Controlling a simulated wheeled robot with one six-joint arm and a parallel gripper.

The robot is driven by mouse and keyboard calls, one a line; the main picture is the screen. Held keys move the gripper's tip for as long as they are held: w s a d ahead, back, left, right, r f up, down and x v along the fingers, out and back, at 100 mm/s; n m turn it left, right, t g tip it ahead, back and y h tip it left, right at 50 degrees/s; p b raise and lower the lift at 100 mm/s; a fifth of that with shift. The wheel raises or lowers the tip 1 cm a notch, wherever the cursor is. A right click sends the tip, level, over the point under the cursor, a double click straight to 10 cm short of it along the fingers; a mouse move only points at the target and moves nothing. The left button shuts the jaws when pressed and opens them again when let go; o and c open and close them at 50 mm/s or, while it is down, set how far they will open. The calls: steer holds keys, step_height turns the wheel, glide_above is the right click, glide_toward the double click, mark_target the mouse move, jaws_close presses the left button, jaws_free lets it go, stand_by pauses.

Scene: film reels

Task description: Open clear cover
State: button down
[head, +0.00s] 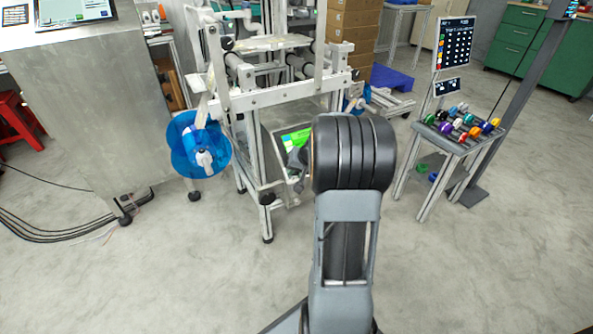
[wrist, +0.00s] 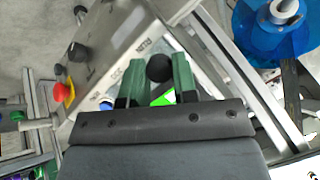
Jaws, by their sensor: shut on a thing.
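In the wrist view, the green fingers of my gripper (wrist: 156,72) are on either side of a round black knob (wrist: 160,68) and shut on it. The knob sits in front of a slanted metal control panel (wrist: 108,60).
The panel also carries a red button (wrist: 63,92) and a black rotary knob (wrist: 77,52). A blue reel (head: 184,150) hangs left of the machine frame (head: 285,98). A small table (head: 452,140) with coloured reels stands right. Open floor lies in front.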

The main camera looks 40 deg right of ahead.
mark_target(285, 165)
steer(key=shift+r, duration=0.1)
steer(key=w+r+p, duration=0.2)
steer(key=p, duration=0.1)
steer(key=shift+w+d+r, duration=0.15)
steer(key=shift+w+r, duration=0.15)
steer(key=shift+r, duration=0.1)
steer(key=shift+w+r, duration=0.1)
steer(key=shift+w, duration=0.1)
steer(key=c, duration=0.9)
jaws_free()
steer(key=p+v, duration=0.4)
steer(key=v, duration=0.9)
steer(key=shift+s+r, duration=0.15)
steer(key=shift+r, duration=0.15)
